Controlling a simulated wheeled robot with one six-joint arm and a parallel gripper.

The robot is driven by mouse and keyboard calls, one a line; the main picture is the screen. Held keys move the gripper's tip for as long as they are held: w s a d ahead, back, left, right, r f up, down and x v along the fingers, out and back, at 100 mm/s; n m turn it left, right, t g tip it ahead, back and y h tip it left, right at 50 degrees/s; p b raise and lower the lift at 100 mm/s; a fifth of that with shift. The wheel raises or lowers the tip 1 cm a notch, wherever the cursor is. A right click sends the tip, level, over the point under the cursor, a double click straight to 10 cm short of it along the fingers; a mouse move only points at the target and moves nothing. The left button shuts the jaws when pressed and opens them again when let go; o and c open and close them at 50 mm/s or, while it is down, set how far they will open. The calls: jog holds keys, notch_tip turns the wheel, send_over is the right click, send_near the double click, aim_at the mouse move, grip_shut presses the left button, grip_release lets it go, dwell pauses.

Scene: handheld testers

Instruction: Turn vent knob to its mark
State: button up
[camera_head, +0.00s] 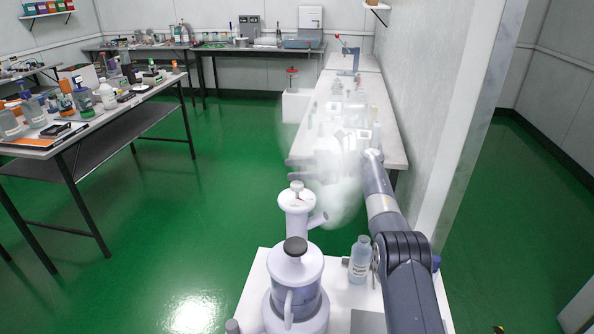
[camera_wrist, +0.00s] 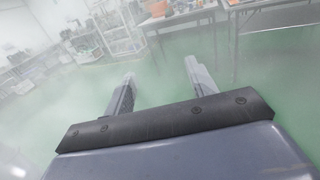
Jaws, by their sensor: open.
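The knob is not visible in the wrist view.
White vapour (camera_head: 338,185) hangs right of the knob, around my wrist. A labelled bottle (camera_head: 360,260) stands on the white stand (camera_head: 256,284), right of the appliance. A long white bench (camera_head: 391,140) runs along the right wall. Open green floor lies to the left.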

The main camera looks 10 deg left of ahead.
aim_at(297, 183)
notch_tip(297, 183, up, 5)
jog(key=p, duration=0.4)
jog(key=shift+f, duration=0.1)
